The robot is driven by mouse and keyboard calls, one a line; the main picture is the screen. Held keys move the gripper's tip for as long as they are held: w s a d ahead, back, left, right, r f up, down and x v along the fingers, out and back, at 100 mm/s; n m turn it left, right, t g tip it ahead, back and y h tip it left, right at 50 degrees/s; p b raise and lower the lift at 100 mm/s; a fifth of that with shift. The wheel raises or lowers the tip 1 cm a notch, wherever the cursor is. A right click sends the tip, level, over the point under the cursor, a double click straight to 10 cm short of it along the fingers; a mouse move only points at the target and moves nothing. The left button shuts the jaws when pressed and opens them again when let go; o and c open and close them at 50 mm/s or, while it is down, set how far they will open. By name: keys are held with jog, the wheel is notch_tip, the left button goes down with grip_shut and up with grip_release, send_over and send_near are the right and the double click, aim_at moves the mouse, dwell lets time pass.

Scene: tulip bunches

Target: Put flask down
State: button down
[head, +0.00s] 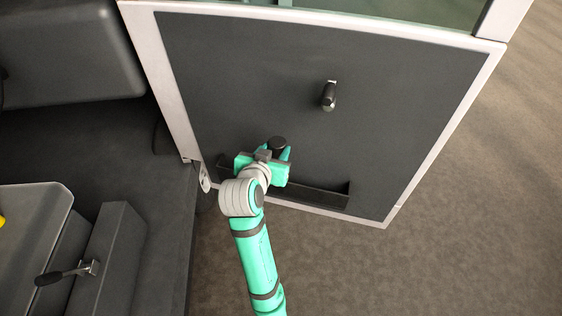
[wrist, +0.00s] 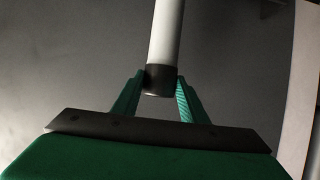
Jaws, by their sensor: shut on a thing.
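The flask (wrist: 166,35) shows in the wrist view as a pale grey cylinder with a dark band at its near end. My gripper (wrist: 160,85) has its two green fingers shut on that dark end, one on each side. In the head view, a round dark end of the flask (head: 277,143) shows just beyond my gripper (head: 276,153), against the lower left of a dark door panel. The rest of the flask is hidden there by the gripper and the panel's pocket area.
A shallow dark pocket (head: 318,197) runs along the bottom of the door panel (head: 240,70). A black handle (head: 329,96) sticks out above it. A grey seat (head: 70,45) and a box with a lever (head: 68,271) stand at left. Bare ground lies at right.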

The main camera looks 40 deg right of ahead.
aim_at(280, 139)
jog(key=w+d, duration=0.2)
jog(key=d, duration=0.1)
jog(key=w+d, duration=0.1)
jog(key=d, duration=0.1)
jog(key=shift+w+d+r, duration=0.1)
jog(key=shift+w, duration=0.05)
notch_tip(280, 139, down, 12)
jog(key=shift+w, duration=0.2)
jog(key=c, duration=1.1)
grip_release()
jog(key=shift+f, duration=0.2)
